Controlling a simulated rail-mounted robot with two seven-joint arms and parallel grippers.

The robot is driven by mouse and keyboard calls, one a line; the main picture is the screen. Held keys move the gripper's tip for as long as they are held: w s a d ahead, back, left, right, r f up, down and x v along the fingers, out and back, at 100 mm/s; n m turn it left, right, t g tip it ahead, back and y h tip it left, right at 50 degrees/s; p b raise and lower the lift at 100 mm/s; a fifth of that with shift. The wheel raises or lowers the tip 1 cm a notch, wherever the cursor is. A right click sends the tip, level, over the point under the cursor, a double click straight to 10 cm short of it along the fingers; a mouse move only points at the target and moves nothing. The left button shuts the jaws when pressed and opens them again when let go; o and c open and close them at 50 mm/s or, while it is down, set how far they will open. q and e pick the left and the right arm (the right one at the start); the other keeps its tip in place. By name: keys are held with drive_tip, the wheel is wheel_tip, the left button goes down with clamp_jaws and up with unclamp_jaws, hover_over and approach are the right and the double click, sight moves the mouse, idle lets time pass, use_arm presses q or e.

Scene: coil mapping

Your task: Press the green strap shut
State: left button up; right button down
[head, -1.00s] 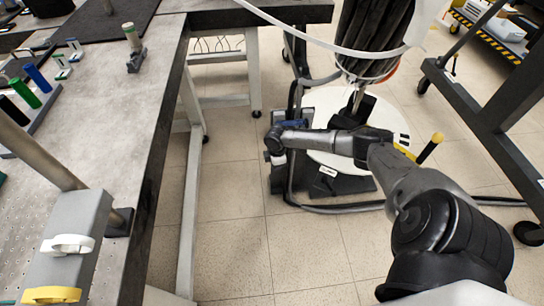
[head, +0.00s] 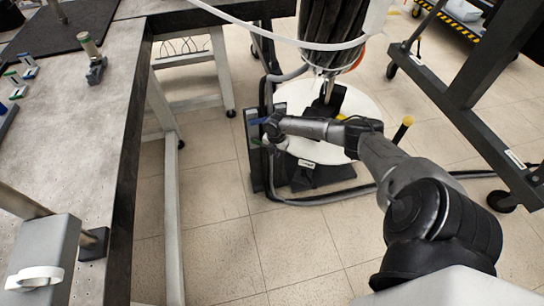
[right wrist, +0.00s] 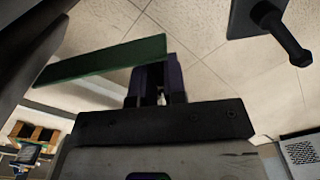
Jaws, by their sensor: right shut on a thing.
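In the right wrist view, my right gripper (right wrist: 158,92) is shut on a flat green strip (right wrist: 100,62), which looks like the green strap. The strip sticks out to the left of the fingers, well off the floor. Whether the strap's clasp is open or shut cannot be told. My left gripper is out of view.
A long grey bench (head: 75,130) stands at left, with a grey block bearing a white ring strap (head: 35,278) near its front. A thick bundle of dark cables (head: 340,35) hangs over a white round disc (head: 355,105). A dark frame (head: 480,110) stands at right.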

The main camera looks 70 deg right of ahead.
drive_tip(key=shift+s+d+f, duration=0.1)
drive_tip(key=shift+d, duration=1.05)
drive_tip(key=c, duration=1.4)
unclamp_jaws()
drive_tip(key=shift+o, duration=1)
drive_tip(key=shift+s+d, duration=0.15)
drive_tip(key=shift+r, duration=0.2)
wheel_tip(320, 180, up, 14)
drive_tip(key=p, duration=0.6)
drive_tip(key=shift+f, duration=0.25)
